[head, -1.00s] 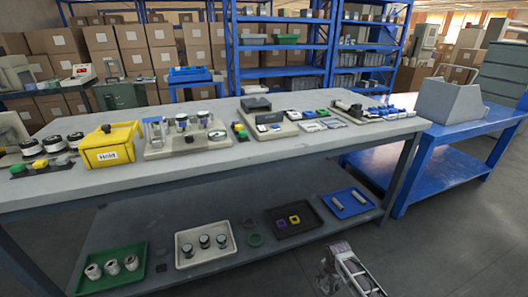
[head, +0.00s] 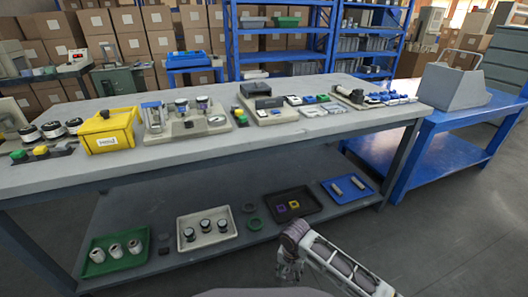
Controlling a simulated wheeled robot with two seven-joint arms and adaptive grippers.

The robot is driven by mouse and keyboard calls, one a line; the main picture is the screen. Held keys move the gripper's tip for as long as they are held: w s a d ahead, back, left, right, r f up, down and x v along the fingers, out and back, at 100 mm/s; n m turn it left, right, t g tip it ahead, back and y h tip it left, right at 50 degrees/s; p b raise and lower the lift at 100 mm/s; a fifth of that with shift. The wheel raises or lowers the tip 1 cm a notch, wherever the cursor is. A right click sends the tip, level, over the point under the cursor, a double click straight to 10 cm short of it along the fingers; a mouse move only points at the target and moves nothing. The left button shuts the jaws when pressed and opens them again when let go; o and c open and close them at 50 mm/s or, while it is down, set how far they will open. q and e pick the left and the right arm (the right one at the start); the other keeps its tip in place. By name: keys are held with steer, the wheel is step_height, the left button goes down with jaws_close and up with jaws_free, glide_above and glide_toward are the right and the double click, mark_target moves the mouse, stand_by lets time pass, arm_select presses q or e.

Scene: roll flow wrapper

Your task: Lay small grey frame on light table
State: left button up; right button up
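The light table (head: 300,140) is a long bench with a pale grey top and a lower shelf. I cannot make out the small grey frame with certainty. Two small dark grey pieces (head: 164,243) lie on the lower shelf between the green tray and the cream tray, too small to tell their shape. My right gripper (head: 286,268) is low in front of the bench, at the bottom of the head view. Its fingers are small and point down, so its opening and any held thing cannot be told. My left gripper is out of view.
The top holds a yellow bin (head: 106,131), a clear-post fixture (head: 187,120) and several small parts. Below are a green tray (head: 88,268), a cream tray (head: 183,244), a black tray (head: 315,207) and a blue tray (head: 371,194). A blue table (head: 440,150) stands right.

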steer(key=w+a+r+n, duration=0.1)
steer(key=a+r+n, duration=0.15)
steer(key=r, duration=0.55)
steer(key=w+a+r+n, duration=0.2)
steer(key=a+r, duration=0.1)
steer(key=r, duration=0.5)
steer(key=w+d+r, duration=0.1)
steer(key=w+r, duration=0.2)
steer(key=r, duration=0.5)
steer(key=w+d+r, duration=0.1)
steer(key=w+r, duration=0.3)
steer(key=r, duration=0.4)
steer(key=w+r+n, duration=0.1)
steer(key=w+r, duration=0.3)
steer(key=r, duration=0.4)
steer(key=shift+d+r, duration=0.35)
steer(key=shift+d, duration=0.05)
